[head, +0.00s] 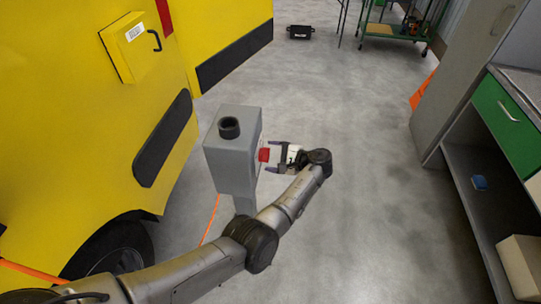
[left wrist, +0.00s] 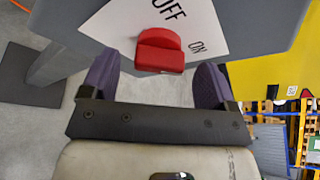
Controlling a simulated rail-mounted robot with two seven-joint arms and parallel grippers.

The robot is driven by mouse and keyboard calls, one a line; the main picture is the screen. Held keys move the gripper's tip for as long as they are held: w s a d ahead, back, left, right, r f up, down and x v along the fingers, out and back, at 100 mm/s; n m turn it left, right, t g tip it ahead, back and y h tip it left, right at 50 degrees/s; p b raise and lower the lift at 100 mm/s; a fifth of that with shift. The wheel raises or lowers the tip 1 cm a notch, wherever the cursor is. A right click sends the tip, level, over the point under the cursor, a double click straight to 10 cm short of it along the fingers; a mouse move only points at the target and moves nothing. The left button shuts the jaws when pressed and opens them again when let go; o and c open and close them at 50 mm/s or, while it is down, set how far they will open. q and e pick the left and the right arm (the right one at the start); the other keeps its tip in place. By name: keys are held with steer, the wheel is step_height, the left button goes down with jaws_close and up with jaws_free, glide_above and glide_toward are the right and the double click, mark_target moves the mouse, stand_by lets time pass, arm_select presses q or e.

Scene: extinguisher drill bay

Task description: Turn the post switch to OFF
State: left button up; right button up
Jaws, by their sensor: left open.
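The post switch is a grey box (head: 232,150) on a grey post, with a red knob (head: 263,155) on its right face. In the left wrist view the red knob (left wrist: 160,50) sits on a white plate (left wrist: 112,22) printed OFF above the knob and ON to its upper right. I cannot tell which word the knob points at. My left gripper (head: 271,157) is open, with its dark purple fingers (left wrist: 157,72) to either side of the knob. I see gaps between the fingers and the knob. My right gripper is not in view.
A yellow vehicle (head: 75,120) with an open door panel stands close at the left of the post. A grey cabinet with a green drawer (head: 507,120) stands at the right. A green cart (head: 395,32) is at the back.

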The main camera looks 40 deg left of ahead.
arm_select(q)
steer(key=shift+s+a+f, duration=0.1)
steer(key=shift+a+f, duration=0.05)
steer(key=shift+a, duration=0.35)
steer(key=c, duration=0.9)
